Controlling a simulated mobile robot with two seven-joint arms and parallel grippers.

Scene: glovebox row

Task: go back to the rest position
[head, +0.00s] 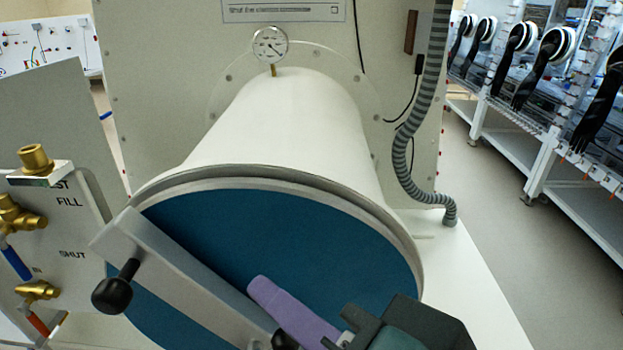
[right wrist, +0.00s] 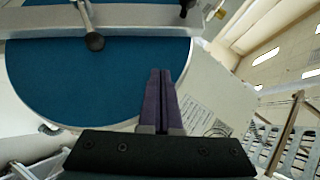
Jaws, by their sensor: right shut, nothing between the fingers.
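My right gripper (head: 260,288) comes in from the lower right in the head view, with its purple fingers in front of the blue round door (head: 210,225). In the right wrist view the two purple fingers of this gripper (right wrist: 160,75) lie side by side, shut, with nothing held. The door closes the front of a white cylinder (head: 275,120). A grey bar (head: 180,260) with a black knob (head: 112,292) crosses the door, and my fingers look close to it; I cannot tell whether they touch. My left gripper is not in view.
A valve panel (head: 75,225) with brass fittings stands at the left. A gauge (head: 270,44) sits on top of the cylinder. A grey corrugated hose (head: 405,145) hangs at its right. Gloveboxes with black gloves (head: 540,70) line the far right; the floor before them is clear.

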